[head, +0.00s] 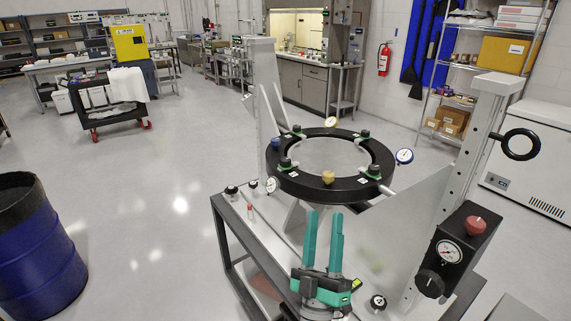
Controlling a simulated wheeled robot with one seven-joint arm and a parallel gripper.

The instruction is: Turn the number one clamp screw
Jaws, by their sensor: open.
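A black ring-shaped mirror fixture (303,187) sits on a bench in the head view. Several clamp screws with black knobs and green bases stand around it: at the front left (286,163), front right (374,170), back left (296,130) and back right (365,135). Small white labels lie beside some of them, too small to read, so I cannot tell which is number one. My gripper (324,215) has two teal fingers. It is open and empty, in front of and below the ring's near edge in the picture, apart from every clamp screw.
Dial gauges (404,156) and a yellow knob (328,176) sit around the ring. A black gauge box (455,250) is at the lower right. A blue drum (40,255) stands left; open floor lies between.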

